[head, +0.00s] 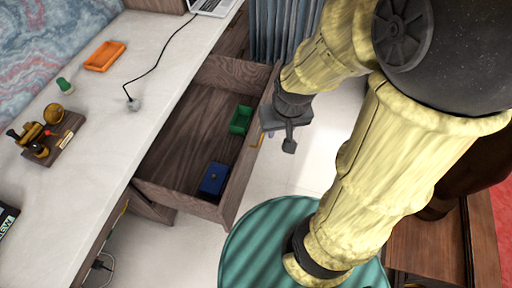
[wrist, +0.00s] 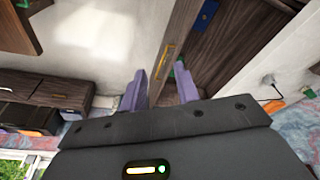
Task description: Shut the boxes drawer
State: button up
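The boxes drawer (head: 178,193) is a dark wooden drawer pulled well out from under the desk. It holds a green open box (head: 240,120) and a blue box (head: 214,178). A brass handle (head: 258,138) is on its front panel; the handle also shows in the wrist view (wrist: 167,60). My gripper (wrist: 160,69) has two purple fingers spread apart, with nothing between them that I can see held. In the head view it is just outside the drawer front, near the far end. Whether a finger touches the panel, I cannot tell.
The white desk top (head: 120,110) bears an orange tray (head: 105,56), a cable, a green-topped item and a brass instrument (head: 45,135). A round teal striped seat (head: 260,240) stands near the drawer's near corner.

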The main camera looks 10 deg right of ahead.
jog(key=f+m+b, duration=0.1)
jog(key=f, duration=0.1)
jog(key=f+m+g+b, duration=0.1)
jog(key=f, duration=0.1)
jog(key=f+m+y+b, duration=0.1)
jog(key=f+m, duration=0.1)
jog(key=shift+w+d+g, duration=0.15)
jog(key=shift+d+g, duration=0.15)
grip_shut()
jog(key=w+d+f+m+t+y+b, duration=0.1)
jog(key=w+d+f+m+y+b, duration=0.2)
jog(key=f+m, duration=0.7)
jog(key=w+d+f+m+t+y+b, duration=0.2)
jog(key=w+f+m+b, duration=0.6)
jog(key=f, duration=0.5)
jog(key=shift+w+d+m+t+y, duration=0.15)
jog(key=shift+d+m+t+y, duration=0.15)
jog(key=shift+d+m+y, duration=0.5)
jog(key=shift+a, duration=0.2)
